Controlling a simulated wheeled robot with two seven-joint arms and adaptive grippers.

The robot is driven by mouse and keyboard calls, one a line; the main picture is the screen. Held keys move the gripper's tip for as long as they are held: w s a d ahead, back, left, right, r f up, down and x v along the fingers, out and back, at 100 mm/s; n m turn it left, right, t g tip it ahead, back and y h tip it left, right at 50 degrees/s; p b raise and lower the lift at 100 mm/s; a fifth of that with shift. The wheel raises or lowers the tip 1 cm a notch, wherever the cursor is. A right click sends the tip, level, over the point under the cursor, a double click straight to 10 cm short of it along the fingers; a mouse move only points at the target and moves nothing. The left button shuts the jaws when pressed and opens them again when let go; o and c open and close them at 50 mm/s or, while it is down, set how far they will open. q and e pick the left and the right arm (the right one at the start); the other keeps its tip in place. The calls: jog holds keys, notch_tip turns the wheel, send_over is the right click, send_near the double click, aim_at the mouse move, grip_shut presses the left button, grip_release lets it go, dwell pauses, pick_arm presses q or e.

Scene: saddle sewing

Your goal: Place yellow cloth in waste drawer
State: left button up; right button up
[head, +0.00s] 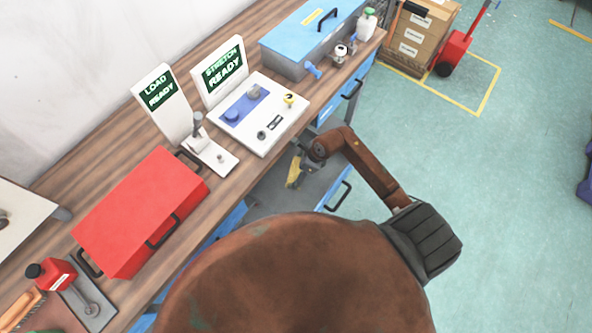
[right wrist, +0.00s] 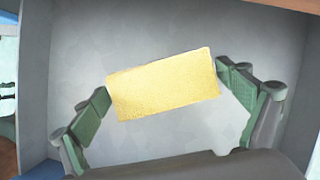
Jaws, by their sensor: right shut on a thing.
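The yellow cloth (right wrist: 163,84) is a flat rectangular piece held between the green-padded fingers of my right gripper (right wrist: 160,100). It also shows as a small yellow patch in the head view (head: 293,175). My right gripper (head: 299,168) is shut on it, over an open drawer (head: 268,192) under the bench. The drawer has a grey inside, a blue front and a black handle. In the right wrist view the bare grey drawer floor (right wrist: 200,35) lies behind the cloth, with walls at the sides. My left gripper is not in view.
The wooden bench (head: 255,185) edge runs close beside my right gripper. On it stand a red case (head: 140,210), a white station with a READY sign (head: 222,72) and a blue-lidded box (head: 310,35). A closed blue drawer (head: 345,95) is farther along.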

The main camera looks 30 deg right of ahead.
jog(key=o, duration=0.8)
jog(key=shift+f, duration=0.1)
jog(key=v, duration=1.2)
